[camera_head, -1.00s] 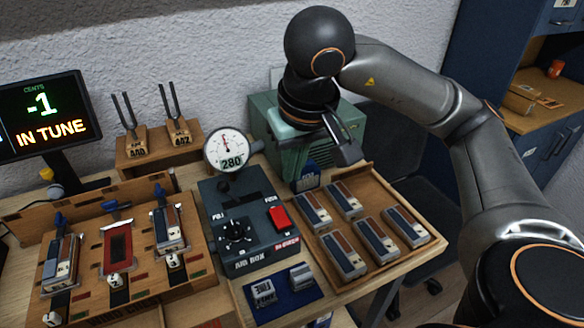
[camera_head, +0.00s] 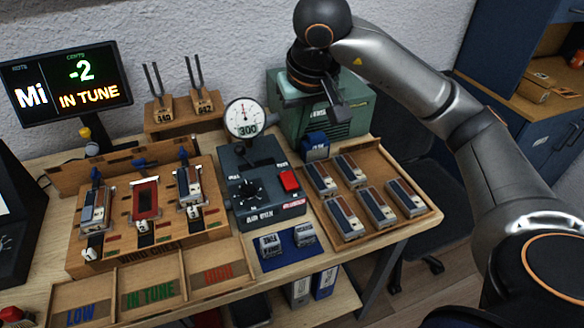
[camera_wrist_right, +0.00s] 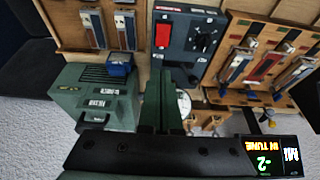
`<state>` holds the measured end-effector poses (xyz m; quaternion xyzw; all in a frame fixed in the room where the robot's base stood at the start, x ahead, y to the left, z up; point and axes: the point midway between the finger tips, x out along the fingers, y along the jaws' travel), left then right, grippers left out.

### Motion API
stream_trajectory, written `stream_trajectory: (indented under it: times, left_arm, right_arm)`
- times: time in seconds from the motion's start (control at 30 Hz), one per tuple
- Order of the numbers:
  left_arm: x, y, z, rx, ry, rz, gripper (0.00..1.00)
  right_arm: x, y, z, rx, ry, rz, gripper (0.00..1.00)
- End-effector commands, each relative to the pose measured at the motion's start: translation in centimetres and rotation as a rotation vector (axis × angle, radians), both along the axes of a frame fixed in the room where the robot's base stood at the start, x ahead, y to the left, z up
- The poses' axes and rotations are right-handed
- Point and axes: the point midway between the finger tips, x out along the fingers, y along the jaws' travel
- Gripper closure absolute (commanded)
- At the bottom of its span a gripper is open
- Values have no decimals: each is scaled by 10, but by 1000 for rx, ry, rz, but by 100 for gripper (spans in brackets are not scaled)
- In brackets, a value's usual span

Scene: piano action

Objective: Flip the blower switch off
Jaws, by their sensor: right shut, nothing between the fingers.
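A red rocker switch (camera_head: 289,181) sits on the right of the dark air box (camera_head: 262,207), above a small red label too blurred to read. The switch also shows in the wrist view (camera_wrist_right: 163,35); I cannot tell which way it is tipped. A round gauge (camera_head: 244,118) reading 300 stands behind the air box. My right gripper (camera_head: 336,112) is shut and empty, in front of the green machine (camera_head: 345,118), behind and above the switch and apart from it. Its fingers (camera_wrist_right: 161,80) point toward the air box in the wrist view. My left gripper is out of view.
A blue block (camera_head: 316,145) is at the green machine's front. A wooden tray (camera_head: 428,207) of several reed blocks lies right of the air box. The wind chest (camera_head: 105,262) is left, tuning forks (camera_head: 188,75) behind. The tuner screen (camera_head: 72,85) reads -2.

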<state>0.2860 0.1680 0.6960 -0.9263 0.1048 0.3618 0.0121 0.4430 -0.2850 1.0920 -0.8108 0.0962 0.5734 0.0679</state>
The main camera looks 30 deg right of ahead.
Motion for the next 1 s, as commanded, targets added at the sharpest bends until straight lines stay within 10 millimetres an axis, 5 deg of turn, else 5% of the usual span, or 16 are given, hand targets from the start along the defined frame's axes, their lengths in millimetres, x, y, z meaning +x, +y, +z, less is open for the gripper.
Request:
stream_trajectory:
  times: [0.37,1.0]
  left_arm:
    - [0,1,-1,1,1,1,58]
    - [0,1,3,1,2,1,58]
  right_arm:
    - [4,-1,-16,0,4,0,100]
    - [35,-8,-126,1,3,0,100]
